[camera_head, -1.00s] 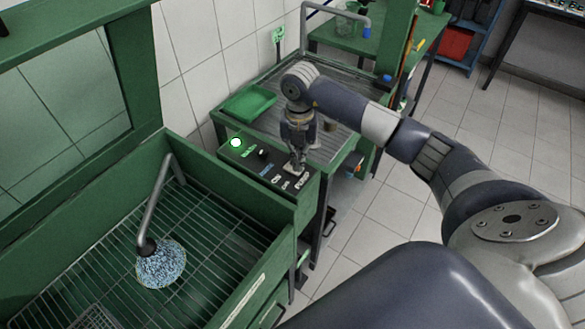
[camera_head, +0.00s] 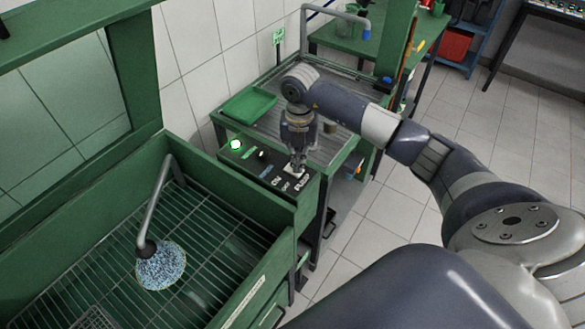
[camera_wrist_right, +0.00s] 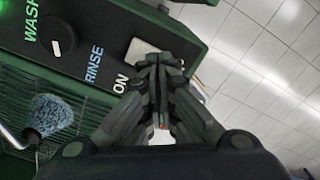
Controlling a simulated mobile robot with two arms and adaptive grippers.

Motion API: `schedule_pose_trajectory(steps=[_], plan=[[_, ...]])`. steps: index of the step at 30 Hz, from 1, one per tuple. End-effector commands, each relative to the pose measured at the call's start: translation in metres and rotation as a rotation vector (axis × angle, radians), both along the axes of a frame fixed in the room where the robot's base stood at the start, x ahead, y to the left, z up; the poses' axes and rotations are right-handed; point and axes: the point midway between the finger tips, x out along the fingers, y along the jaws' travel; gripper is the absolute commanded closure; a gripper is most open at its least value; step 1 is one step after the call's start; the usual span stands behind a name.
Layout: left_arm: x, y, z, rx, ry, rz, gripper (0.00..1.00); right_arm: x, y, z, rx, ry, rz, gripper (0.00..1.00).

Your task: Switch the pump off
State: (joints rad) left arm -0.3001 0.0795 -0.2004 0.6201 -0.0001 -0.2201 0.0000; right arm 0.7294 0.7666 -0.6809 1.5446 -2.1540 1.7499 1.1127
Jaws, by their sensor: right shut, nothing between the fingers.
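The green machine's dark control panel (camera_head: 252,166) carries a pump switch with a light plate (camera_wrist_right: 139,48), beside the ON, OFF and PUMP lettering. My right gripper (camera_head: 297,170) points down over this switch, shut and empty. In the right wrist view its fingertips (camera_wrist_right: 160,62) overlap the plate's edge; I cannot tell whether they touch the switch. The fingers hide the switch's moving part, so its position does not show. A bluish-white speckled spray or brush shape (camera_head: 161,266) sits below the bent pipe (camera_head: 156,201). My left gripper is not in view.
A lit green lamp (camera_head: 236,144) and a black WASH/RINSE knob (camera_head: 262,154) share the panel. The knob also shows in the right wrist view (camera_wrist_right: 56,49). A green tray (camera_head: 249,104) lies on the bench behind.

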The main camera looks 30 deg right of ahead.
Motion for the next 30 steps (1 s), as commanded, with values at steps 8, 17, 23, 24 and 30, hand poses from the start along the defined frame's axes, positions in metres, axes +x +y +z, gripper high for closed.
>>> schedule_pose_trajectory(steps=[8, 17, 23, 24, 30], plan=[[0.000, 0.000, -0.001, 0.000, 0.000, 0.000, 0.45, 0.000, 0.000, -0.001, 0.000, 0.000, 0.000, 1.00], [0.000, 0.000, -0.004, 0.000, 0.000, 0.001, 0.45, 0.000, 0.000, -0.006, 0.000, 0.000, 0.000, 1.00], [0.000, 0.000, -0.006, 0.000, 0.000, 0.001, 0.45, 0.000, 0.000, -0.009, 0.000, 0.000, 0.000, 1.00], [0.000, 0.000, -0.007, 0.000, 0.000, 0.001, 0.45, 0.000, 0.000, -0.009, 0.000, 0.000, 0.000, 1.00], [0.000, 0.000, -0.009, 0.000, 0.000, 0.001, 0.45, 0.000, 0.000, -0.012, 0.000, 0.000, 0.000, 1.00]])
